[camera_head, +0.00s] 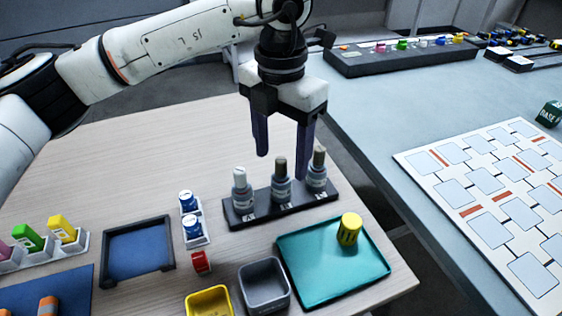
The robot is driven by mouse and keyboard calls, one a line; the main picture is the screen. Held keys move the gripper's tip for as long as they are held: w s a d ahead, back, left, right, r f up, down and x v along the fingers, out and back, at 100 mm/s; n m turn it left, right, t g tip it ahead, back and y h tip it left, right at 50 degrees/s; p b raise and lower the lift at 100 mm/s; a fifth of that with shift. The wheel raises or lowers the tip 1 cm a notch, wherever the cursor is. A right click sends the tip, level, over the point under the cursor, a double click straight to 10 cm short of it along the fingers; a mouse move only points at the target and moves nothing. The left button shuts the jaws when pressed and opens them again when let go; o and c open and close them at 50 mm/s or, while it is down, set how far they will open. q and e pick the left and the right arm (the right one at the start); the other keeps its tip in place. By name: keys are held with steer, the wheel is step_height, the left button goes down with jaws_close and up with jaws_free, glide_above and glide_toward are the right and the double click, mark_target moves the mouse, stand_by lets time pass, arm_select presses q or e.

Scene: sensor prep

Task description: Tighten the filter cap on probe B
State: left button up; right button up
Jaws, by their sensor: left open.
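A dark rack (262,212) on the wooden table holds three upright grey probes in a row. The left probe (242,192) has a pale cap. The middle probe (282,184), likely probe B though its label is too small to read surely, has a grey-brown cap. The right probe (317,171) has a dark brownish cap. My left gripper (282,166) points down over the rack, its two dark fingers apart, one behind the left and middle probes and one near the right probe. It holds nothing visible. My right gripper is not in view.
A teal tray (315,282) with a yellow ribbed cylinder (349,229) lies in front of the rack. A grey bin (264,285), yellow bin (209,302), red item (201,262) and blue-capped bottles (192,227) stand nearby. A blue-grey table (400,110) holds a chart (490,200) at right.

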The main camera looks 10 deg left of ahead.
mark_target(281, 159)
arm_select(q)
steer(key=shift+r, duration=0.1)
steer(key=shift+r+p, duration=2.05)
steer(key=shift+r, duration=0.9)
